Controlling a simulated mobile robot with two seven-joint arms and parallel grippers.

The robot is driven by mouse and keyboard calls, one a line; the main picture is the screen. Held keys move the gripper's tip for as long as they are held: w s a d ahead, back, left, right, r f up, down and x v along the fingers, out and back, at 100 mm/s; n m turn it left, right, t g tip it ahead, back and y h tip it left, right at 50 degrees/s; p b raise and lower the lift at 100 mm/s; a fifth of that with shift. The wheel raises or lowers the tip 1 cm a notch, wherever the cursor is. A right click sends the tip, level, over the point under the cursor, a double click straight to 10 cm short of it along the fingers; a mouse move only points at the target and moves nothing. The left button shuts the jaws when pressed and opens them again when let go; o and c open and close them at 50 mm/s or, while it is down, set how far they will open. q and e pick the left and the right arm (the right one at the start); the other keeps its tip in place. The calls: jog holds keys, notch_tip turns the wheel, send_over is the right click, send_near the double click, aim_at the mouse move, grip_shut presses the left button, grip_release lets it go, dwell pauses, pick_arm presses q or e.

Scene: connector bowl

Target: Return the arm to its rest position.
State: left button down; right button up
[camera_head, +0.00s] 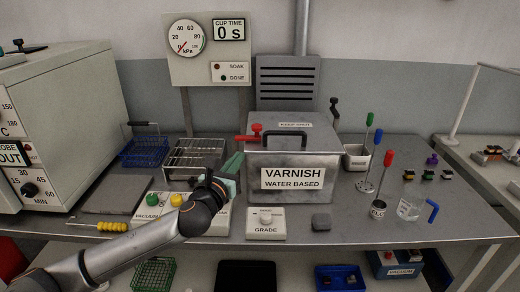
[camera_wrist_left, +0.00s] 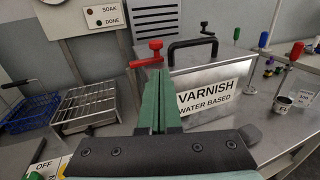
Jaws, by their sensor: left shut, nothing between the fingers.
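My left arm comes in from the lower left in the head view. Its green-fingered gripper (camera_head: 232,165) is shut and empty just left of the varnish tank (camera_head: 292,162), near the red valve handle (camera_head: 249,133). In the left wrist view the two green fingers (camera_wrist_left: 159,95) lie together, pointing at the red handle (camera_wrist_left: 148,54). I cannot tell whether the fingers touch the handle or the tank. The tank's lid is on, with a black handle on top. My right gripper is in neither view.
A wire rack (camera_head: 195,157) and a blue basket (camera_head: 140,151) stand left of the tank. A control box with buttons (camera_head: 153,199) lies under my forearm. A grade box (camera_head: 265,222) sits in front.

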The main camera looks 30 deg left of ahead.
pick_arm(q)
jog(key=s+d+f+n+g+h, duration=0.1)
jog(key=s+d+f+n+g, duration=0.15)
jog(key=s+f+n, duration=0.4)
jog(key=s+d+f+n+g+h, duration=0.15)
jog(key=d+f+n, duration=0.25)
jog(key=f, duration=0.5)
jog(key=s+d+f+n+g+h, duration=0.1)
jog(key=s+d+f+n+h, duration=0.15)
jog(key=d+f+n, duration=0.35)
jog(key=s+d+f+n+g, duration=0.1)
jog(key=s+f+n, duration=0.5)
jog(key=s+n, duration=0.2)
jog(key=s+d+f+n+g+p, duration=0.1)
jog(key=s+d+f+n+g, duration=0.1)
jog(key=s+f+n, duration=0.5)
jog(key=s+n, duration=0.1)
jog(key=s, duration=0.2)
jog(key=shift+s+d, duration=0.2)
jog(key=shift+s, duration=0.05)
